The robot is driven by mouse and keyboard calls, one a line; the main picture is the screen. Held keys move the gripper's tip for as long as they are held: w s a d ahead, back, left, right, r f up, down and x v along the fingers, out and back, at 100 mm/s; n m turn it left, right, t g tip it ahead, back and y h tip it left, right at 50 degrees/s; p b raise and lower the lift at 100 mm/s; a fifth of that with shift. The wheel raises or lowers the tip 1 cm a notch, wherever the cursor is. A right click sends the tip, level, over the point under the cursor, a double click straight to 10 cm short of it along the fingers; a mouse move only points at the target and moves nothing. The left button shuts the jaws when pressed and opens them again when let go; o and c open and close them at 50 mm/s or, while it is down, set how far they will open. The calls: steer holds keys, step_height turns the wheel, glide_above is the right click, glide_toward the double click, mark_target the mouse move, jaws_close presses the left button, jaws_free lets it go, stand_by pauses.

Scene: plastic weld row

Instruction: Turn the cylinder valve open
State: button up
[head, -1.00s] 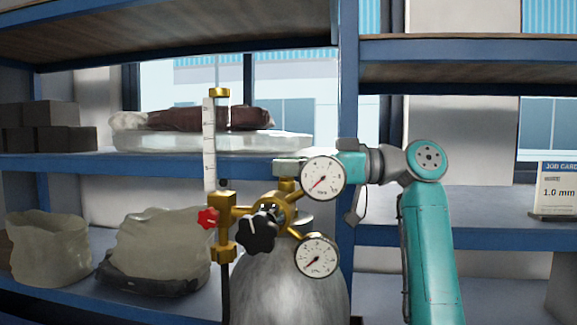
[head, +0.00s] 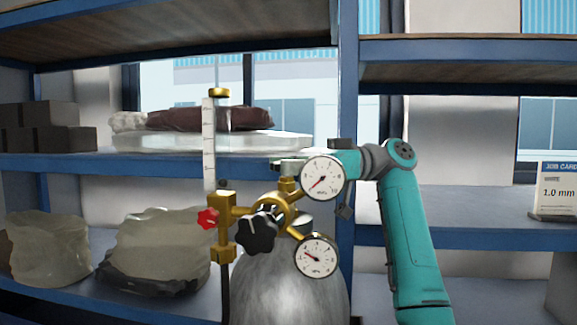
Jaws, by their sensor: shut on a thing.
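The gas cylinder (head: 290,290) is a grey rounded bottle at bottom centre. Its brass cylinder valve (head: 287,185) rises above the regulator, mostly behind the upper gauge (head: 322,178). My gripper (head: 288,166) reaches in from the right behind that gauge and is shut on the top of the valve; the gauge hides much of the grip. The upper gauge's needle points lower left. The lower gauge (head: 316,257) has its needle pointing upper left. A black knob (head: 257,234) is on the regulator's front, and a red knob (head: 208,218) is at its left.
A clear flow tube (head: 209,150) with a brass cap stands left of the valve. Blue shelving (head: 346,100) stands close behind. Sacks (head: 155,250) and dark blocks (head: 45,127) lie on the left shelves. A job card (head: 555,190) stands at right.

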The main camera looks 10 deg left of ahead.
steer(key=o, duration=1.2)
steer(key=shift+c, duration=0.2)
steer(key=v, duration=1.2)
